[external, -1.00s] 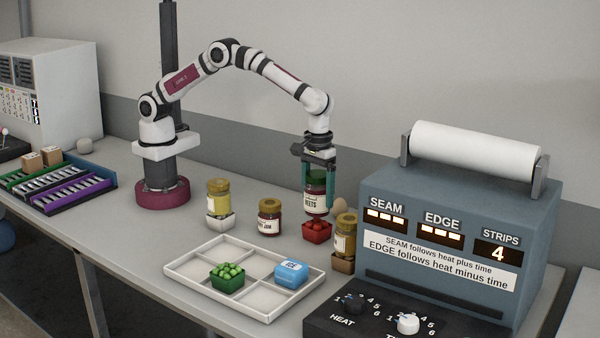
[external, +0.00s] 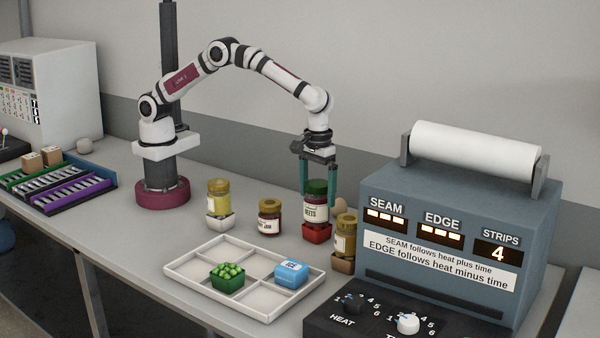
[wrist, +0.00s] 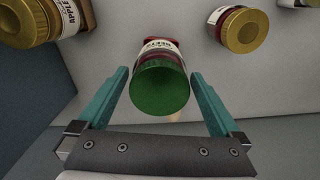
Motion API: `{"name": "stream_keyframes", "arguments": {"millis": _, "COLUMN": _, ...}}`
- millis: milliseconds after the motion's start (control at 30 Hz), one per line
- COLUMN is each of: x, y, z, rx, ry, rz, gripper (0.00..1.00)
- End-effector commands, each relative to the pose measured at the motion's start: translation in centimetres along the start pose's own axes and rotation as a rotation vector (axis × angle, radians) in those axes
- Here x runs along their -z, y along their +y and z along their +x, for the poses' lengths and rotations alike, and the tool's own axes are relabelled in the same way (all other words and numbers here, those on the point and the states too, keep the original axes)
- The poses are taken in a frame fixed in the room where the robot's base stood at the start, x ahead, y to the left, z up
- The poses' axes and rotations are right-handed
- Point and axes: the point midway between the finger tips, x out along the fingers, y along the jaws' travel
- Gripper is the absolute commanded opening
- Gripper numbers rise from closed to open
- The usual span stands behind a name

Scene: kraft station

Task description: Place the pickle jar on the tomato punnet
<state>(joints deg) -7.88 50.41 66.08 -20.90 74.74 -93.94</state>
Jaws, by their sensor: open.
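The jar with a green lid and a label reading BEETS (external: 316,209) stands upright on the small red tomato punnet (external: 317,233). In the earlier frame red tomatoes show in that punnet; now the jar hides them. In the wrist view the jar's green lid (wrist: 160,88) sits between my fingers. My gripper (external: 319,193) is open, with one teal finger on each side of the jar and gaps visible in the wrist view. No label that I can read says pickle.
A gold-lidded jar (external: 345,234) on a brown box stands close at right. A jam jar (external: 269,219) and a yellow jar (external: 218,195) on a white punnet stand left. The white tray (external: 190,273) holds a green punnet (external: 227,279) and a blue box (external: 291,275). A sealing machine (external: 450,240) fills the right.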

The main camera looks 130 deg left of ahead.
Motion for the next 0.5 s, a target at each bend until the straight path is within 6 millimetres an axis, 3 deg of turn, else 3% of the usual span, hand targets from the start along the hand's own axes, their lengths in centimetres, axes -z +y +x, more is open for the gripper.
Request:
{"name": "stream_keyframes", "arguments": {"millis": 100, "x": 0.0, "y": 0.1, "z": -3.6, "rx": -0.005, "ry": 0.001, "rz": 0.000, "gripper": 1.00}}
{"name": "stream_keyframes", "arguments": {"millis": 233, "x": 0.0, "y": 0.1, "z": -6.8, "rx": -0.004, "ry": 0.000, "rz": 0.000, "gripper": 1.00}}
{"name": "stream_keyframes", "arguments": {"millis": 333, "x": 0.0, "y": 0.1, "z": -8.4, "rx": -0.003, "ry": 0.000, "rz": -0.001, "gripper": 1.00}}
{"name": "stream_keyframes", "arguments": {"millis": 500, "x": 0.0, "y": 0.0, "z": -9.3, "rx": -0.001, "ry": 0.000, "rz": -0.001, "gripper": 1.00}}
